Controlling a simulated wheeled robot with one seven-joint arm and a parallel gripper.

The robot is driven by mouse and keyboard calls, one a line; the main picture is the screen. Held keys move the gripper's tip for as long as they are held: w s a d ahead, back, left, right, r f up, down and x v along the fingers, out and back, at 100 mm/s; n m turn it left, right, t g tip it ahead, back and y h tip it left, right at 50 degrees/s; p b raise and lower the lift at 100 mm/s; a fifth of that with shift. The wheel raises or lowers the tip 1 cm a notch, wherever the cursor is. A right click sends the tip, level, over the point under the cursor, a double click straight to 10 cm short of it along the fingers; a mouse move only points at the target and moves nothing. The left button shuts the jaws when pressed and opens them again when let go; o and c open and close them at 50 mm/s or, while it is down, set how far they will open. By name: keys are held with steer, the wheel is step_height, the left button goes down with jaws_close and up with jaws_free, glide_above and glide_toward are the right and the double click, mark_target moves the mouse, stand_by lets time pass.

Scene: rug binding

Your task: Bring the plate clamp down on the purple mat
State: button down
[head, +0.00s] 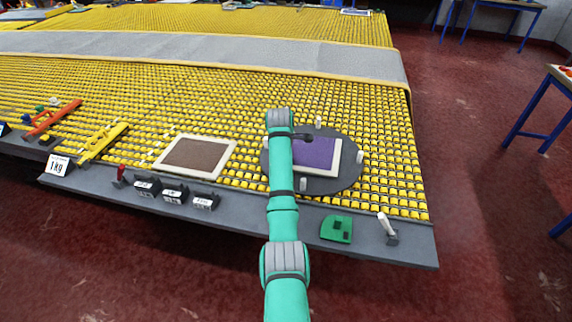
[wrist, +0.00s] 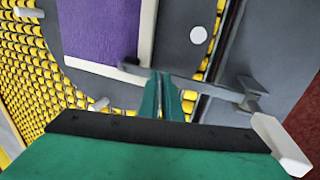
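The purple mat (head: 318,152) lies in a white frame on a dark round plate (head: 330,186); it also shows in the wrist view (wrist: 100,28). The plate clamp (wrist: 190,84) has a grey bar reaching from a bracket on the rail to the mat's near corner, ending in a dark pad (wrist: 130,66). Its white handle (wrist: 281,144) points toward the lower right.
White pegs (head: 360,157) stand around the plate. A green block (head: 337,229) and a white-handled device (head: 387,227) sit on the grey rail to the right. A framed brown mat (head: 196,155) and small dark blocks (head: 174,194) lie to the left.

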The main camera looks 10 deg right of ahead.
steer(key=shift+s+f, duration=0.2)
steer(key=shift+f, duration=0.3)
steer(key=shift+s+f, duration=0.15)
steer(key=shift+f, duration=0.3)
steer(key=shift+w+a+r, duration=0.1)
steer(key=shift+a+r, duration=0.05)
steer(key=shift+r, duration=0.5)
step_height(320, 180, up, 14)
steer(key=shift+w+r, duration=0.25)
steer(key=shift+d, duration=0.2)
